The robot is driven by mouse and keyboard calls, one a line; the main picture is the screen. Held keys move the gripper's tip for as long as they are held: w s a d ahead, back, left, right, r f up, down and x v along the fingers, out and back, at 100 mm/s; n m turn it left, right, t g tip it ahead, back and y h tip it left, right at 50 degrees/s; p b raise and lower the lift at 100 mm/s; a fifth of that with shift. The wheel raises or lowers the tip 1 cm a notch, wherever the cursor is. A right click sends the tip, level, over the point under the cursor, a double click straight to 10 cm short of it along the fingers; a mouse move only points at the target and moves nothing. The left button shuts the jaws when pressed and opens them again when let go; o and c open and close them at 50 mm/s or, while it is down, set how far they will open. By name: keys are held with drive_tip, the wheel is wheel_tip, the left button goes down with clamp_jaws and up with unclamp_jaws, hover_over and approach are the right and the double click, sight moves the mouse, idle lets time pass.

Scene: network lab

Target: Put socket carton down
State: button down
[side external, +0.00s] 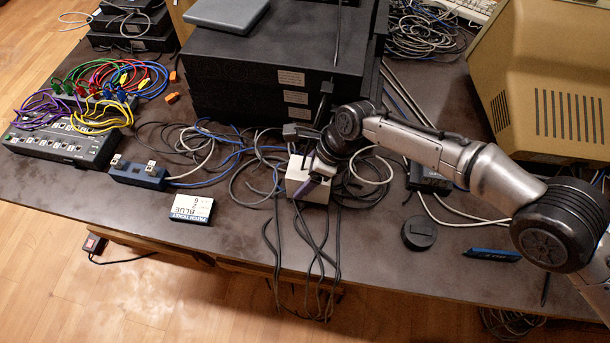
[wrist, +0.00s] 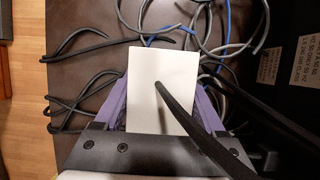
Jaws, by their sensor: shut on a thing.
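The socket carton (side external: 312,186) is a small white box near the middle of the table in the side view. It also shows in the wrist view as a white rectangle (wrist: 150,80). My gripper (side external: 308,180) is shut on the carton, with purple fingers along two of its sides in the wrist view (wrist: 163,105). A dark cable crosses in front of the carton's face in the wrist view. I cannot tell whether the carton's underside touches the table or the cables around it.
Loose black, grey and blue cables (side external: 258,165) lie around the carton, some hanging over the table's front edge. Stacked black units (side external: 275,95) stand behind. Bare table (side external: 240,235) shows in front.

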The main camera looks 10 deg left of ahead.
drive_tip(key=shift+f, duration=0.1)
drive_tip(key=shift+f, duration=0.2)
unclamp_jaws()
drive_tip(key=v, duration=1.2)
drive_tip(key=shift+r, duration=0.1)
